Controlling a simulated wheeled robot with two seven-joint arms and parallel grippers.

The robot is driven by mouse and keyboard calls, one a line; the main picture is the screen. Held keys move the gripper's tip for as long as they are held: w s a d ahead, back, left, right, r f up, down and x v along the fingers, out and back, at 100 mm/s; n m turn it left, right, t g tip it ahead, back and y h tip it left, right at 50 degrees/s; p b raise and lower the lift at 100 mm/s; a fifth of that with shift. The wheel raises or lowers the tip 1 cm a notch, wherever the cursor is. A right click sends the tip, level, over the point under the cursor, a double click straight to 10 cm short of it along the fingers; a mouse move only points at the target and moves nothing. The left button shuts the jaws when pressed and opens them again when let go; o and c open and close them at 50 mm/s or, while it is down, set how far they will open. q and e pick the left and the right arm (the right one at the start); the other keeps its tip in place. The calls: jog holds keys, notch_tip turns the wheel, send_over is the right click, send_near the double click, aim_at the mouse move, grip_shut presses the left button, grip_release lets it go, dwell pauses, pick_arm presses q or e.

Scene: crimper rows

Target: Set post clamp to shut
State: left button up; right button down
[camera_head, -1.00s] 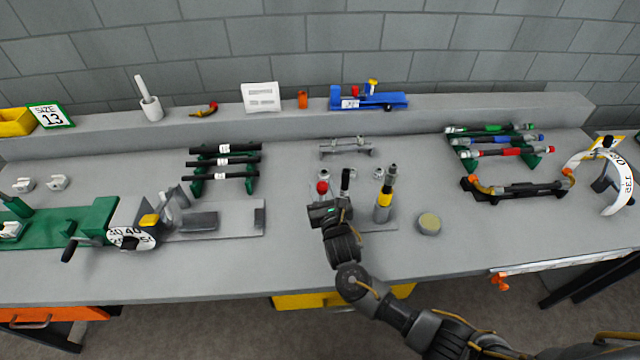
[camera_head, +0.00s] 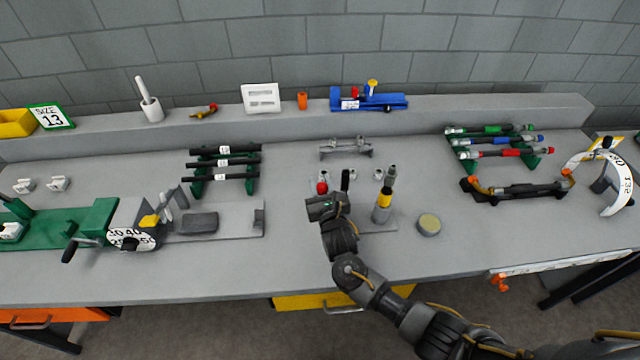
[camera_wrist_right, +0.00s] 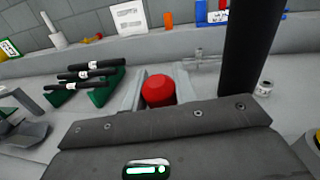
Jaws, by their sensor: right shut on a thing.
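A red knob (camera_head: 322,187) shows just beyond my right gripper (camera_head: 323,196) in the head view. In the right wrist view the red knob (camera_wrist_right: 158,90) sits between the two grey fingers of my right gripper (camera_wrist_right: 156,92), which is shut on it. The rest of the post clamp under the knob is hidden by my gripper. A black upright rod (camera_head: 345,178) stands just right of the knob, and it looms large in the wrist view (camera_wrist_right: 252,60). My left gripper is not in view.
A yellow-banded grey post (camera_head: 384,203) and a round disc (camera_head: 429,224) stand to the right. A small grey rack (camera_head: 345,150) is behind. A green machine with a numbered dial (camera_head: 130,238) is at left. Black rods (camera_head: 225,162) lie on a green rack. Bare bench lies left of my gripper.

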jog(key=s+t+b, duration=0.1)
jog(key=t+b, duration=0.1)
jog(key=s+f+t+b, duration=0.1)
jog(key=s+b, duration=0.1)
jog(key=s+n+t+y+b, duration=0.1)
jog(key=t+b, duration=0.1)
jog(key=shift+s+f+t+b, duration=0.3)
jog(key=shift+b, duration=0.1)
jog(key=c, duration=1.4)
grip_release()
jog(key=s, duration=0.4)
jog(key=s+d, duration=0.1)
jog(key=s, duration=0.3)
jog(key=s+d+p, duration=0.1)
jog(key=s, duration=0.4)
jog(key=shift+d+f, duration=0.1)
jog(key=shift+f, duration=0.2)
